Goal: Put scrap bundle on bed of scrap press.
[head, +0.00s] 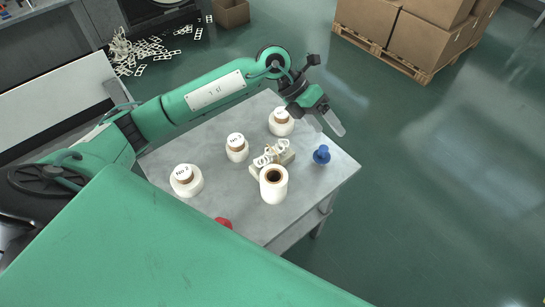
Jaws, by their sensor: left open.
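A bundle of white looped scrap strips (266,158) lies around the middle of the grey table (229,202), behind a white mug-like vessel that hides part of it. A tan block (287,157) shows beside and under the strips. My left gripper (327,123) reaches over the table's far right edge. Its pale fingers are apart and empty, above and right of the bundle. My right gripper is not in view. I cannot pick out the scrap press or its bed with certainty.
White jars with cork-coloured tops (187,182), a white mug (274,189), a blue knobbed piece (321,155) and a red piece (223,222) stand on the table. White scrap (140,50) litters the floor at upper left. Boxes on a pallet (407,49) stand upper right. Floor on the right is clear.

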